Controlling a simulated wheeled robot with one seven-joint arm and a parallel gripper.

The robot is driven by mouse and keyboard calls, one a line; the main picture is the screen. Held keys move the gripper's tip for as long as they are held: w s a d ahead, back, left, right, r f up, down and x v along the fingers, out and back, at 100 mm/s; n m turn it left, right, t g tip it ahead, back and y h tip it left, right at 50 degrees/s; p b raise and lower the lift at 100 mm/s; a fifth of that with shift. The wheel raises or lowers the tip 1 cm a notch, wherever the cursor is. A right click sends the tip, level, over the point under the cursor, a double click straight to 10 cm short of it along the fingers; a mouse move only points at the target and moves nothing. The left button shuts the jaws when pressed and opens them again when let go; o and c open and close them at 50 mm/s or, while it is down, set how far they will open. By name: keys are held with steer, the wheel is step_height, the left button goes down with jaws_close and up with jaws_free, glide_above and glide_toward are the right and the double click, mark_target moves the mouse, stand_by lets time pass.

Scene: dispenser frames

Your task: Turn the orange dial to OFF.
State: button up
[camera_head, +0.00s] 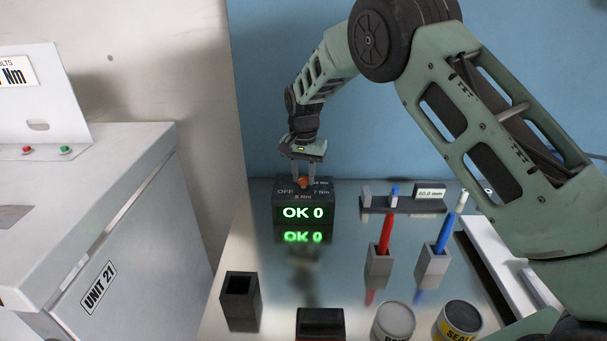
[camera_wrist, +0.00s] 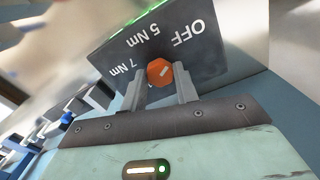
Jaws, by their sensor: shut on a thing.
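The orange dial (camera_wrist: 158,73) sits on the top face of a dark box (camera_head: 303,196), whose green display reads "OK 0". White labels OFF, 5 Nm and 7 Nm stand around the dial; in the head view a further Nm label is partly hidden by my gripper. A short pale mark on the dial slants toward the upper right in the wrist view, roughly on the OFF side; its exact aim is hard to tell. My gripper (camera_head: 303,178) points down over the box, one finger on each side of the dial, shut on it. The dial also shows between the fingers in the head view.
A rack (camera_head: 403,206) with a "60.0 mm" sign stands right of the box. Red (camera_head: 386,232) and blue (camera_head: 445,233) pens stand in grey holders. An empty dark holder (camera_head: 240,301) and two cans (camera_head: 394,322) are in front. A grey cabinet (camera_head: 130,240) is left.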

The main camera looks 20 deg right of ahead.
mark_target(304, 178)
steer(key=shift+r, duration=0.1)
steer(key=o, duration=1)
step_height(304, 178, up, 17)
steer(key=b, duration=0.3)
steer(key=shift+r, duration=0.2)
